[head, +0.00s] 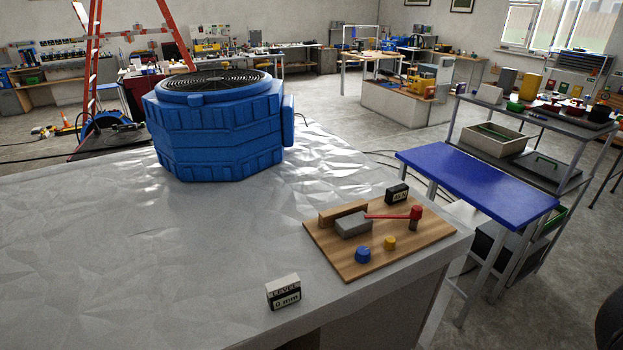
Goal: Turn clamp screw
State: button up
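A wooden board (345,258) lies on the right end of the pale table. On it are a grey block (353,225), a wooden bar (343,212) behind the block, and a thin red rod (388,216) reaching from the block to a red knob (416,213) on a short post. A blue knob (363,255) and a smaller yellow knob (390,243) stand near the board's front. I cannot tell which part is the clamp screw. A small black display (397,194) stands at the board's back edge. My gripper is not in view.
A big blue drying machine (215,130) stands at the table's back left. A small level display (284,291) reading 0 mm stands near the front edge. The crumpled pale tabletop (130,270) is clear at left. A blue-topped bench (475,180) stands to the right.

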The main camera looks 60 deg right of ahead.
aim_at(362, 256)
jog(key=z, duration=1.3)
